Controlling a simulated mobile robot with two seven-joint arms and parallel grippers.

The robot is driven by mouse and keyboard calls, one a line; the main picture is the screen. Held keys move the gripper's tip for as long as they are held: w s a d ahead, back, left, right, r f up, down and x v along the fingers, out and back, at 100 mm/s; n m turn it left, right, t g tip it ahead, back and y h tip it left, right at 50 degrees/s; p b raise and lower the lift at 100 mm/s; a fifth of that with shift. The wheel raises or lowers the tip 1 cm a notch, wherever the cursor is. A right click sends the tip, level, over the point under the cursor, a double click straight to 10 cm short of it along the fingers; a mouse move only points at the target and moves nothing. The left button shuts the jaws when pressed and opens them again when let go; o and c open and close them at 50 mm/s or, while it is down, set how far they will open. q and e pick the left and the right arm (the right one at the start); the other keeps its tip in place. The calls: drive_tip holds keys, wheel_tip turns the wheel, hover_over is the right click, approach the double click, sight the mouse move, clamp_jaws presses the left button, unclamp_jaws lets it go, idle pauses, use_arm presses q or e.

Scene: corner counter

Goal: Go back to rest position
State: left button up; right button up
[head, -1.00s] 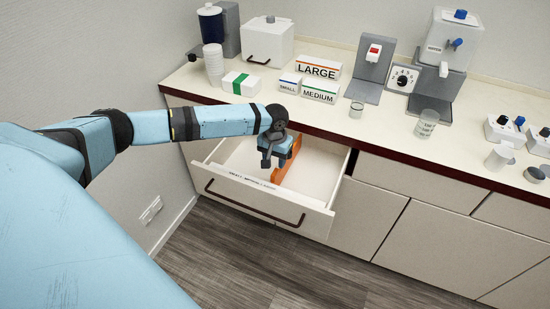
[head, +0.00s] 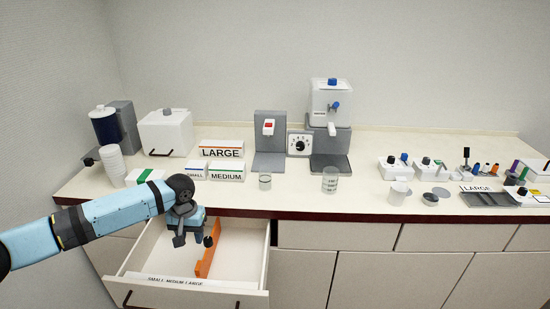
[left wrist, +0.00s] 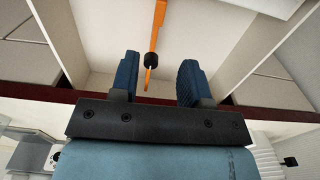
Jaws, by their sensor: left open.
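My left gripper (head: 194,240) is open above the left part of the pulled-out drawer (head: 225,297). In the left wrist view its two blue fingers (left wrist: 157,80) are spread apart with nothing held between them. An orange divider (head: 209,252) stands upright inside the drawer, just right of the gripper. It also shows in the left wrist view (left wrist: 158,25), with a dark knob near its end. The drawer front is lettered SMALL MEDIUM LARGE. My right gripper is in neither view.
The counter above holds LARGE (head: 221,149), SMALL (head: 195,170) and MEDIUM (head: 227,171) boxes, stacked cups (head: 113,163), a water dispenser (head: 331,110) and clear cups (head: 330,181). Several small devices and lids stand at the right. Closed cabinets (head: 400,280) line the front.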

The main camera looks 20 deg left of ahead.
use_arm(q)
drive_tip(key=s+d+f+m+t+h, duration=0.1)
drive_tip(key=s+d+f+m, duration=0.2)
drive_tip(key=s+d, duration=0.6)
drive_tip(key=s+d+f+m+t+h, duration=0.1)
drive_tip(key=s+d+f+m+h, duration=0.15)
drive_tip(key=s+d, duration=0.7)
drive_tip(key=s+a+r+t+y, duration=0.1)
drive_tip(key=s+a+r+y, duration=0.1)
drive_tip(key=s, duration=0.5)
drive_tip(key=s+a+r+t+y, duration=0.1)
drive_tip(key=s+a+r, duration=0.1)
drive_tip(key=s, duration=0.5)
drive_tip(key=w+d+f+t+h+p, duration=0.2)
drive_tip(key=w+d+f+t+p, duration=0.4)
drive_tip(key=t+p, duration=0.1)
drive_tip(key=shift+w+d+f+h, duration=0.2)
drive_tip(key=shift+d+f+h, duration=0.05)
drive_tip(key=shift+d+h, duration=0.1)
